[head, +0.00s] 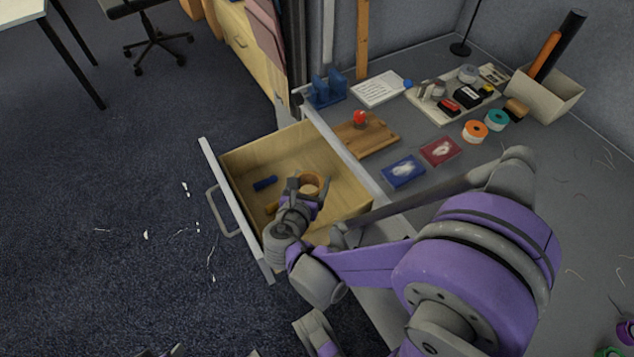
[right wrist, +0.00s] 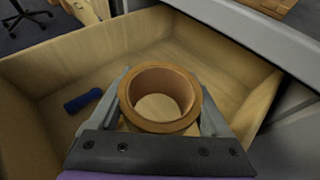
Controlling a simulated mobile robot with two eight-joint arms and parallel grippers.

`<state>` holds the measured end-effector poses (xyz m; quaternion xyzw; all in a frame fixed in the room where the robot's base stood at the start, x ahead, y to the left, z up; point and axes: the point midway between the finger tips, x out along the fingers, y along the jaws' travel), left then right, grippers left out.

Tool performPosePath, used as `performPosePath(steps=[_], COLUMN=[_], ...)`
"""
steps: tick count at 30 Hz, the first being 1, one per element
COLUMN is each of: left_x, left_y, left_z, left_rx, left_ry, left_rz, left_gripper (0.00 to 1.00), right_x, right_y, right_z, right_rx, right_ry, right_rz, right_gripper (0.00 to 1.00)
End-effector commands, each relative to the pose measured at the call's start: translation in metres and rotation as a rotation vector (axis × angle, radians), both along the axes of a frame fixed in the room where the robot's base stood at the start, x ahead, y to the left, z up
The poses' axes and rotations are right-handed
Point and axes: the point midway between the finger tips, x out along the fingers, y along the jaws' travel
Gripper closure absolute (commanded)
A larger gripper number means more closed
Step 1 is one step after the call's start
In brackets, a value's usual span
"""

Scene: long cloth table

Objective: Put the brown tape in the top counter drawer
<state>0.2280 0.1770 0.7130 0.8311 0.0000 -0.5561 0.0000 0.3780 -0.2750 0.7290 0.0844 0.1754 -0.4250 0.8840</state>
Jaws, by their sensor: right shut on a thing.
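The brown tape (head: 311,183) is a roll held in my right gripper (head: 308,189). In the right wrist view the tape (right wrist: 159,100) sits between the two fingers of the gripper (right wrist: 163,108), which is shut on it. The top counter drawer (head: 237,157) is pulled open, with a grey front and a pale wooden inside. The tape is over the drawer's inside; its exact height above the floor of the drawer is hard to tell. My left gripper is not clearly in view.
A blue object (head: 265,183) lies in the drawer, which also shows in the right wrist view (right wrist: 83,101). The counter holds a wooden board (head: 381,142), blue and red packets, an orange tape roll (head: 475,131) and a teal one (head: 496,118). Dark carpet lies left.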

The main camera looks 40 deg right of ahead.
Motion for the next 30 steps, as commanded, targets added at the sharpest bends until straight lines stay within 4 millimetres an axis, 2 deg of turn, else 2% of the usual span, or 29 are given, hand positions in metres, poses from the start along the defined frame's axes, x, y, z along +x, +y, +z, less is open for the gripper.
performPosePath(steps=[6,12,20,27,30], left_x=[0.002,0.003,0.004,0.005,0.006], left_y=[0.0,0.0,0.0,0.0,0.0], left_z=[-0.017,-0.027,-0.03,-0.042,-0.044], left_rx=[0.0,0.0,0.0,0.0,0.0], left_ry=[0.005,0.008,0.01,0.013,0.013], left_rz=[0.0,0.0,0.0,0.0,0.0], left_gripper=[0.5,0.5,0.5,0.5,0.5], right_x=[0.028,0.051,0.062,0.081,0.084], right_y=[-0.038,-0.066,-0.079,-0.103,-0.105], right_z=[-0.026,-0.044,-0.052,-0.074,-0.078], right_rx=[-0.001,-0.001,0.001,-0.001,-0.001], right_ry=[0.001,0.001,0.001,0.001,0.001], right_rz=[-0.009,-0.005,-0.001,-0.003,0.0], right_gripper=[0.77,0.77,0.77,0.77,0.77])
